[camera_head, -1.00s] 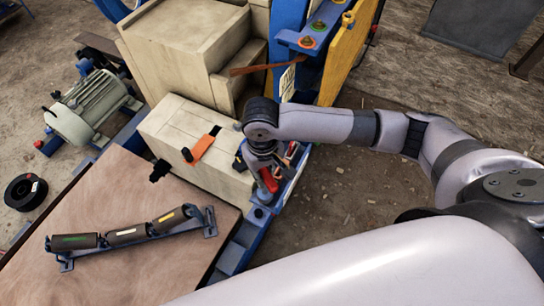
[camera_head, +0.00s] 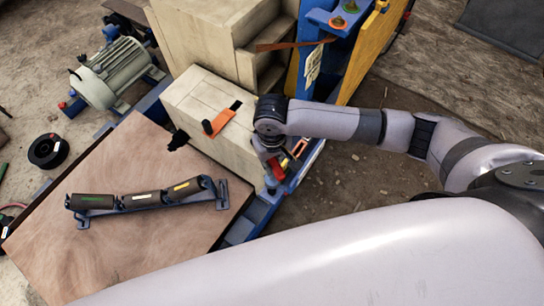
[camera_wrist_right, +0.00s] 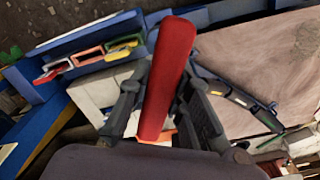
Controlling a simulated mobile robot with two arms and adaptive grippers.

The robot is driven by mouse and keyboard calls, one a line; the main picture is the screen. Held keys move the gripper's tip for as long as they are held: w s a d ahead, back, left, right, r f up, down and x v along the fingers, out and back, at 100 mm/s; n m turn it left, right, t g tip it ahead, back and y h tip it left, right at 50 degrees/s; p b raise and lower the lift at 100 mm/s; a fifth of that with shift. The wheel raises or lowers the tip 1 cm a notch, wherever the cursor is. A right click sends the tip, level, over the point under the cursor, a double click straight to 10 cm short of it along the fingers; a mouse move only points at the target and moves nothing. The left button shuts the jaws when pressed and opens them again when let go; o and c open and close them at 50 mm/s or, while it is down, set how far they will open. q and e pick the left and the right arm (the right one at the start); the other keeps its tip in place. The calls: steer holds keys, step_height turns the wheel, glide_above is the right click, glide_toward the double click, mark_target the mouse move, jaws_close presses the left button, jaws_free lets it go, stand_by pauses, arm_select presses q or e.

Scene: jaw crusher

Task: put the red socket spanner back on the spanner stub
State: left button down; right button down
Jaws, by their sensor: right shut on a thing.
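The red socket spanner (camera_wrist_right: 168,75) fills the middle of the right wrist view, standing lengthwise between the fingers. My right gripper (camera_wrist_right: 162,92) is shut on it. In the head view my right gripper (camera_head: 270,160) points down at the right end of the cream block, with a bit of the red spanner (camera_head: 277,168) showing beside the fingers. The spanner's far end is apart from the coloured slots in the wrist view. I cannot make out which part is the spanner stub. My left gripper is not in view.
The cream block (camera_head: 205,95) carries an orange clamp (camera_head: 218,121). A roller frame (camera_head: 147,200) lies on the wooden board (camera_head: 100,245). A yellow plate (camera_head: 365,55) stands behind.

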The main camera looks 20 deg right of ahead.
mark_target(272, 176)
steer(key=shift+w+f, duration=0.1)
steer(key=shift+f, duration=1.25)
steer(key=shift+f+b, duration=0.35)
steer(key=shift+b, duration=0.05)
steer(key=shift+f+b, duration=0.45)
steer(key=shift+f, duration=1.25)
steer(key=shift+f, duration=0.45)
steer(key=shift+f+b, duration=0.5)
steer(key=shift+f, duration=0.4)
steer(key=c, duration=1.4)
jaws_free()
